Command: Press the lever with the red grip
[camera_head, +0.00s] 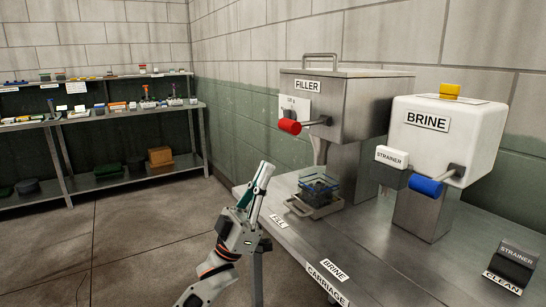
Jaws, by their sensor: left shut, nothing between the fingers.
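The lever with the red grip (290,126) sticks out from the front of the steel box labelled FILLER (358,105). Its metal rod runs from the grip to the right, to the box. My left gripper (265,170) is below and a little left of the red grip, apart from it, with its fingers pointing up. The fingers are together with nothing between them. My right gripper is not in the picture.
A white BRINE box (462,145) with a blue-grip lever (427,187) stands at the right. Stocked shelves (95,182) line the back left. Floor at left is clear.

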